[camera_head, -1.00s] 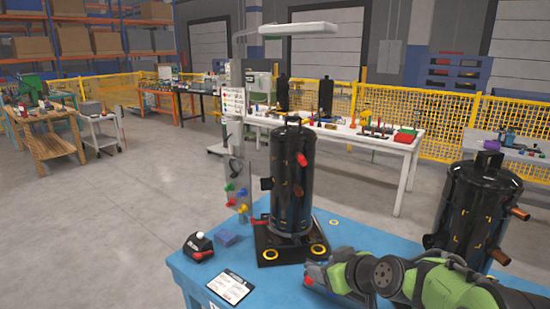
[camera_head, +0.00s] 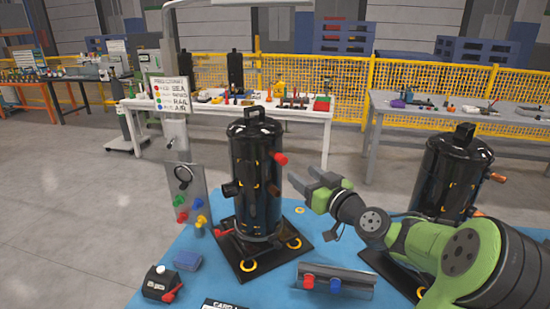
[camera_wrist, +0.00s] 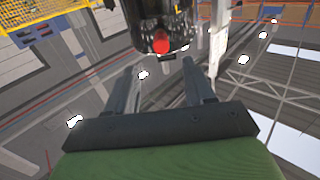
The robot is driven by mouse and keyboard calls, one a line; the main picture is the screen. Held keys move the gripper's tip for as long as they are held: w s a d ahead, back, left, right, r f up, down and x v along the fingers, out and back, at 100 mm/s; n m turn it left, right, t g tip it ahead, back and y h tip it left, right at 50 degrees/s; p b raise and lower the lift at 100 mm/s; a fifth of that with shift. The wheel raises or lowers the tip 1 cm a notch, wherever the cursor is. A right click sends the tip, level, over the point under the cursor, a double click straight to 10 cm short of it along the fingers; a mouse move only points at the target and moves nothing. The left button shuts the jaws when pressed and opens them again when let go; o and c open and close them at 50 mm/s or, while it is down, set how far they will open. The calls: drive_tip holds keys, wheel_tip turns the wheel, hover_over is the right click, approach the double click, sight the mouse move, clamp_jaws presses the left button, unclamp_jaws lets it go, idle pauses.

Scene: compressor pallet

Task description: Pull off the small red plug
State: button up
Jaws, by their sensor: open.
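A small red plug (camera_head: 281,158) sticks out from the upper right side of the black compressor (camera_head: 255,185). In the wrist view the plug (camera_wrist: 160,43) faces me as a red disc, centred just beyond the fingertips. My gripper (camera_head: 305,180) is open and empty, right of the compressor and slightly below the plug, fingers pointing toward it. In the wrist view its two fingers (camera_wrist: 160,75) are spread with the plug ahead between their lines, and a gap seems to remain. Another red part (camera_head: 223,233) sits low at the compressor's left foot.
A second black compressor (camera_head: 452,180) with copper stubs stands behind my arm. A grey rail (camera_head: 345,277) holds a red and a blue plug in front. A panel (camera_head: 187,195) with coloured plugs stands at left. A black box (camera_head: 160,283) and blue block (camera_head: 188,260) lie on the blue pallet.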

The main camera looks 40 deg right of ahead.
sight(285, 163)
drive_tip(key=w, duration=0.6)
drive_tip(key=w+d+p, duration=0.1)
drive_tip(key=w, duration=0.2)
drive_tip(key=shift+w, duration=0.1)
drive_tip(key=shift+b, duration=0.5)
idle(0.9)
clamp_jaws()
idle(0.4)
drive_tip(key=shift+s+f, duration=0.1)
drive_tip(key=shift+s, duration=0.1)
drive_tip(key=shift+s+a+b, duration=0.2)
drive_tip(key=shift+s+b, duration=0.4)
drive_tip(key=shift+s, duration=0.85)
drive_tip(key=shift+s+a+b, duration=0.2)
drive_tip(key=shift+s+b, duration=0.4)
drive_tip(key=shift+s, duration=0.8)
